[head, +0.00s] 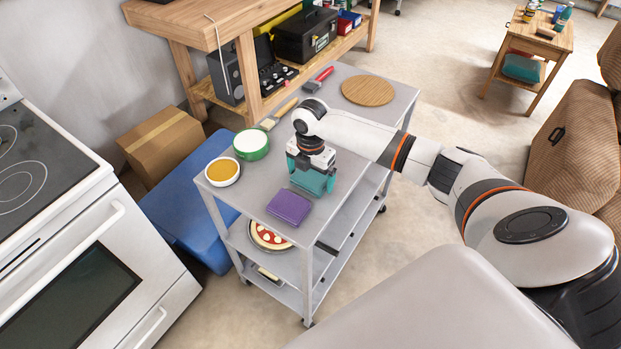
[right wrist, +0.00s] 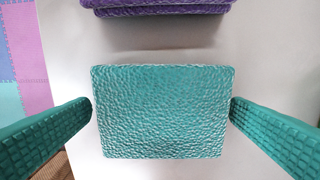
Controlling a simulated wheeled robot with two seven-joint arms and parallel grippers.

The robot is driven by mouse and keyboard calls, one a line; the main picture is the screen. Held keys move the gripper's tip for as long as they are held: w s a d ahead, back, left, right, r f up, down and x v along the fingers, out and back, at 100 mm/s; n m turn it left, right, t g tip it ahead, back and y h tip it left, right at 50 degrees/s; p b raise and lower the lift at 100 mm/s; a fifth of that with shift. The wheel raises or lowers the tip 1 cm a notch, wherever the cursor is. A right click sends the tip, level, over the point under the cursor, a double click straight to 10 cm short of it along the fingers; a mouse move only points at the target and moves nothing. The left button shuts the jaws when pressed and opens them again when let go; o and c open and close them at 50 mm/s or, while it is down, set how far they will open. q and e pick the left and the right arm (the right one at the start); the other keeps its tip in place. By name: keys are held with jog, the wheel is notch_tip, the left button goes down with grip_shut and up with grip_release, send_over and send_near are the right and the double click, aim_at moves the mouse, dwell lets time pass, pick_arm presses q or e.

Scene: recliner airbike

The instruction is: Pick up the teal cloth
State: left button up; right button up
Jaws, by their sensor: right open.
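The teal cloth (right wrist: 162,112) is a folded, textured rectangle lying flat on the grey cart top in the right wrist view. My right gripper (right wrist: 161,106) is open, with one teal finger at its left edge and one at its right edge. Whether the fingers touch it I cannot tell. In the head view my right gripper (head: 311,181) points down over the cart, and the teal cloth (head: 308,183) shows between the similar teal fingers, partly hidden. My left gripper is not in view.
A folded purple cloth (head: 289,207) lies close beside the teal one on the cart top (head: 245,195). A stove (head: 85,225) is at left.

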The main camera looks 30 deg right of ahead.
jog(key=c, duration=0.8)
